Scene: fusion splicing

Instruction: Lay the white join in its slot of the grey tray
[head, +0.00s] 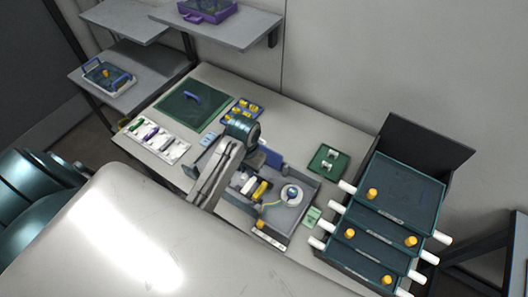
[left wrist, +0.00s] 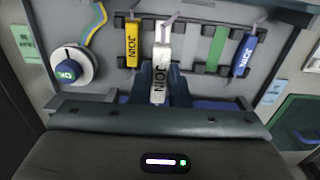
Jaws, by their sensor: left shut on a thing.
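The white join (left wrist: 159,72) stands between the two dark fingers of my left gripper (left wrist: 161,84) in the left wrist view. The gripper is shut on it, and its far end points at the rack of slots. The grey tray (head: 296,216) lies under my left arm in the head view, which partly covers it. In the tray, a yellow join (left wrist: 132,43) sits just left of the white join and a blue join (left wrist: 244,54) sits farther right. I cannot tell whether the white join touches the slot floor. My right gripper is not in view.
A round white spool (left wrist: 71,69) with a blue centre stands in the tray's left part. In the head view, a green tray (head: 328,164) and stacked dark drawers (head: 395,205) lie to the right. A white tray (head: 155,140) and green mat (head: 190,105) lie left.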

